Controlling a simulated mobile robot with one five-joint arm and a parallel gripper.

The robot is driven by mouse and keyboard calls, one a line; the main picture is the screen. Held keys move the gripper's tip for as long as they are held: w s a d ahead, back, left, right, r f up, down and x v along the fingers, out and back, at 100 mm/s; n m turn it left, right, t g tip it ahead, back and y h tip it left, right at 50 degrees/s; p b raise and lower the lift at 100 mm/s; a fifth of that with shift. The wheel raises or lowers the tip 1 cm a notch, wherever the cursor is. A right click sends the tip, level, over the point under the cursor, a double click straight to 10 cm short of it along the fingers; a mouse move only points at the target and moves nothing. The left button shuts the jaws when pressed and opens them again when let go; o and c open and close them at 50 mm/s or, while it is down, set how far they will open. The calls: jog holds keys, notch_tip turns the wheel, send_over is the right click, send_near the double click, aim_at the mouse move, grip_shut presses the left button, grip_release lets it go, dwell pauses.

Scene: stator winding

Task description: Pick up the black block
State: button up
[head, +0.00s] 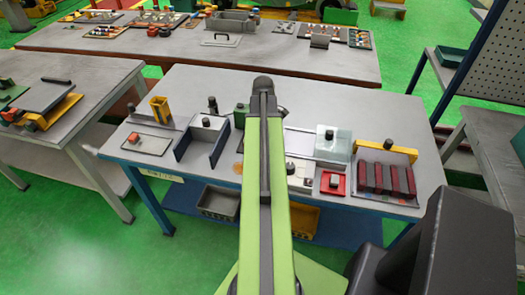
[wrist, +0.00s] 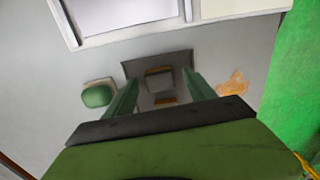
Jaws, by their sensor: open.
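In the wrist view, a small dark grey block (wrist: 160,78) with an orange-brown edge lies between my gripper's (wrist: 160,84) two green fingers. It seems to be the black block. It sits on or against a darker grey plate (wrist: 133,69), with another orange-brown strip nearer my palm. My gripper is open, with a finger on each side of the block and visible gaps. I cannot tell the height of the fingertips over it. In the head view, my own arm hides the block and the fingers.
A rounded green piece (wrist: 98,95) lies left of the fingers, and an orange patch (wrist: 232,83) lies right. On the workbench (head: 350,95) stand a dark blue fixture (head: 187,145), a clear block (head: 333,150), a red piece (head: 333,183) and several dark red blocks (head: 387,178).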

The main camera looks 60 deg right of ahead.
grip_shut()
dwell(0.4)
